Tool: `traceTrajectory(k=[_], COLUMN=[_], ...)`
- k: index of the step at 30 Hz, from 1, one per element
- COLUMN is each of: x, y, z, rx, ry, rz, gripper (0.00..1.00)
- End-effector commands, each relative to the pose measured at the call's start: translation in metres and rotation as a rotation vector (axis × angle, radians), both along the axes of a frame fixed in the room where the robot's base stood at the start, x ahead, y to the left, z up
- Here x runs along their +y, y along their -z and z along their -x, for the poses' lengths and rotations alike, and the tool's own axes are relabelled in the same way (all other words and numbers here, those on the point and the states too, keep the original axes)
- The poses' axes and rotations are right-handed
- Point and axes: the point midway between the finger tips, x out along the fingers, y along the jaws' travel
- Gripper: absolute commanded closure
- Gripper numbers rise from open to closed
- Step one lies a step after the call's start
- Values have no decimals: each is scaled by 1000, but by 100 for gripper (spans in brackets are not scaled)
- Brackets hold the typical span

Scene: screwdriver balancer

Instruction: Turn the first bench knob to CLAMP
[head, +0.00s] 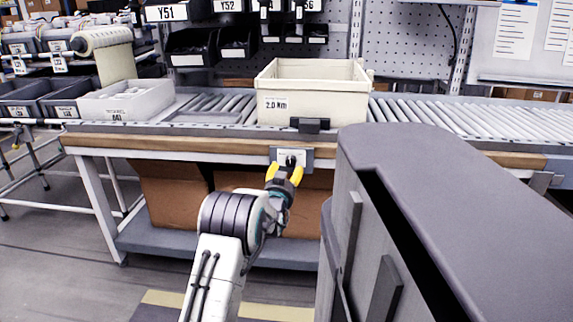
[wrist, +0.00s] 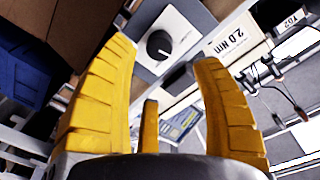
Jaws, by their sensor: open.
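The bench knob (head: 290,160) is a small black round dial on a light plate in a grey box, fixed to the bench's front edge below the cream bin. In the wrist view the knob (wrist: 159,45) shows a pale pointer line, and its plate carries print too small to read. My gripper (head: 284,173) has yellow fingers spread apart in front of the knob. In the wrist view my gripper (wrist: 165,52) is open and empty, with the knob showing between and beyond the fingertips. I cannot tell the remaining distance. No other knob is clearly visible.
A cream bin (head: 312,108) labelled 2.0 Nm stands on the roller conveyor (head: 440,112) above the knob. A dark block (head: 310,125) sits on the rail edge just above it. Cardboard boxes (head: 172,200) lie on the shelf underneath. A white bin (head: 125,100) stands to the left.

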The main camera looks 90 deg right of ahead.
Motion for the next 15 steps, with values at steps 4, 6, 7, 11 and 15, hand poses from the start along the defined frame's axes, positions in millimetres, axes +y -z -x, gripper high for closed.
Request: traceTrajectory(k=[4,6,7,11,15], x=[0,0,-1,-6,-16], y=[0,0,1,1,1], z=[0,0,0,1,4], rx=[-115,-145,-153,-170,-170], ry=[0,0,0,0,0], rz=[28,36,38,44,44], gripper=[40,40,40,40,40])
